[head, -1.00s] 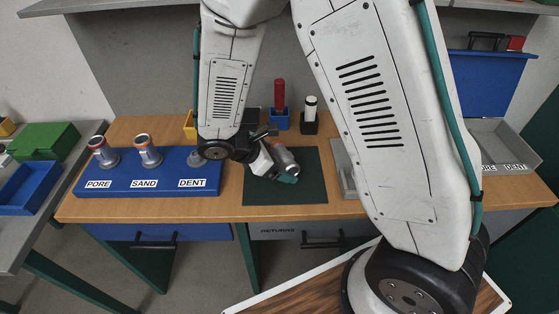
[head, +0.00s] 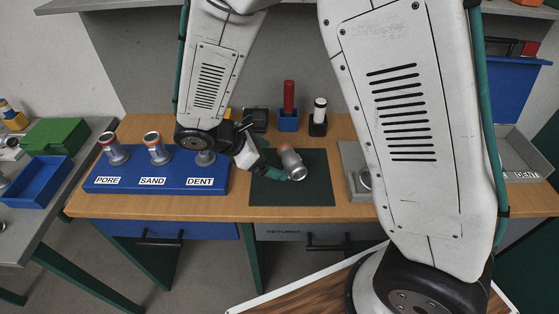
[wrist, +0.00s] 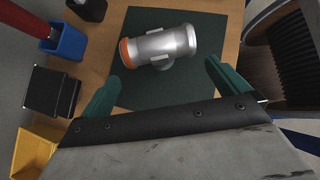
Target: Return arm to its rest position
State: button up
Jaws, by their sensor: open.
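A grey metal casting with an orange-red ring at one end (head: 291,160) lies on the dark green mat (head: 320,188). In the wrist view the casting (wrist: 172,44) lies beyond my fingertips, its orange end to the left. My gripper (head: 277,175) is just left of the casting, low over the mat's left part. In the wrist view my gripper (wrist: 168,82) shows two green fingers spread wide with nothing between them. My forearm comes down from the top of the head view, bent toward the bench.
The blue stand (head: 130,183) labelled PORE, SAND and DENT holds castings at left. A blue cup with a red-handled tool (head: 288,122) and a black holder (head: 318,128) stand behind the mat. A grey tray (head: 352,160) is to the right, partly behind my arm.

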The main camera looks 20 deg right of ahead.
jog(key=shift+a+r, duration=0.25)
jog(key=shift+r, duration=0.05)
jog(key=s+d+r+m+y, duration=0.4)
jog(key=s+d+r+m, duration=0.1)
jog(key=s+r+m, duration=0.4)
jog(key=s+d+r+m+t+y, duration=0.1)
jog(key=s+d+r+m+y, duration=0.4)
jog(key=s+r+m, duration=0.4)
jog(key=shift+s+r, duration=0.8)
jog(key=shift+s, duration=0.25)
